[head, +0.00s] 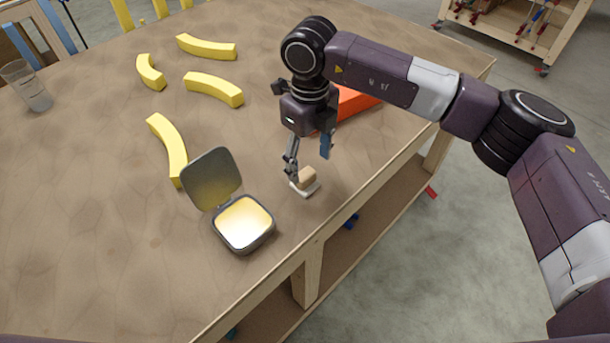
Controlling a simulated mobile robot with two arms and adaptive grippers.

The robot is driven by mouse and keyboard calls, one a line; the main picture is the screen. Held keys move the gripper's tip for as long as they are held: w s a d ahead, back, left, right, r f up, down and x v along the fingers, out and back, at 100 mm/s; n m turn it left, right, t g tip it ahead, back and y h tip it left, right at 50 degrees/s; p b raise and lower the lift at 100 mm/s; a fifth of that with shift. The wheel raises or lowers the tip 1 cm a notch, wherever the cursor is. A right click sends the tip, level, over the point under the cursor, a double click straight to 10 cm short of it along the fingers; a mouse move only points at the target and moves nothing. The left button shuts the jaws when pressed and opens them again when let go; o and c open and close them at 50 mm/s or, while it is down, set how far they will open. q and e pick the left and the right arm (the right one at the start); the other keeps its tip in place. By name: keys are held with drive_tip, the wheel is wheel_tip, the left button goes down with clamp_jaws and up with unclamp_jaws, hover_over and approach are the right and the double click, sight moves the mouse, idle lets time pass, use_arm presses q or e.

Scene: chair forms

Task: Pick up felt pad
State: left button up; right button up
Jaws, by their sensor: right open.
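A small tan block (307,176) with a pale, flat layer (311,190) under it sits on the table near its front right edge. This looks like the felt pad, but it is small and partly covered, so I cannot tell which part is felt. My right gripper (310,167) points down just above and behind it, with its fingers spread. One finger is close to the block's left side, and the blue-tipped finger is up to its right. I cannot tell if the near finger touches it. My left gripper is not in view.
An open grey case (244,224) with a pale yellow inside lies to the left. Several yellow curved pieces (168,145) are spread across the table (90,230). A red-orange piece (357,102) lies behind my gripper. A clear cup (28,87) stands far left.

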sight(305, 173)
drive_tip(key=f+p, duration=0.1)
drive_tip(key=f, duration=0.2)
drive_tip(key=a+f+p, duration=0.1)
drive_tip(key=f, duration=0.1)
drive_tip(key=shift+w+f+p, duration=0.2)
drive_tip(key=shift+w+p, duration=0.05)
drive_tip(key=shift+p, duration=0.1)
drive_tip(key=shift+f, duration=0.4)
drive_tip(key=shift+c, duration=0.4)
drive_tip(key=shift+c, duration=1.3)
drive_tip(key=c, duration=0.9)
drive_tip(key=shift+r, duration=0.1)
